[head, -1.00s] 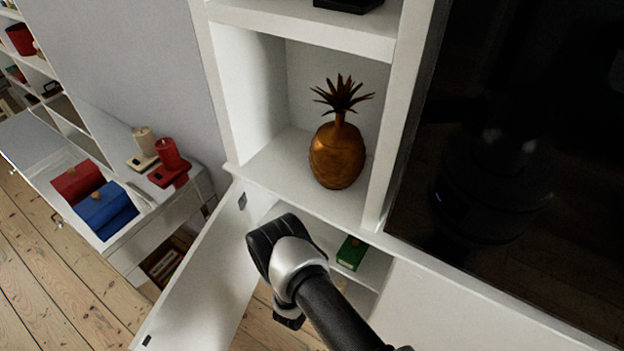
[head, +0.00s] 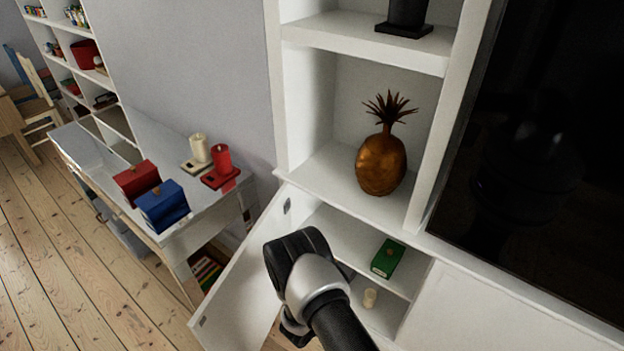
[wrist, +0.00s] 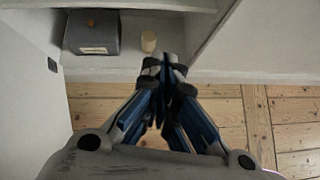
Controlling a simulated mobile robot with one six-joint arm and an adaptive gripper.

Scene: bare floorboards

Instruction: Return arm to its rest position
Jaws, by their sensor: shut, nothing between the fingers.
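My arm (head: 318,290) reaches forward in the head view, in front of the open lower cabinet and beside its swung-out white door (head: 243,290). In the wrist view my gripper (wrist: 165,64) is shut and empty, its blue-and-black fingers meeting at the tips. The fingertips appear over the cabinet's front edge, just below a small cream cylinder (wrist: 149,42) in the picture. In the head view the fingers are mostly hidden behind my wrist.
A green box (head: 387,258) and the cream cylinder (head: 370,297) are inside the cabinet. A golden pineapple (head: 381,163) stands above. A dark grey box (wrist: 92,32) shows in the wrist view. A desk at left holds red (head: 137,182) and blue (head: 163,206) boxes and candles. Floorboards (head: 60,270) are clear.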

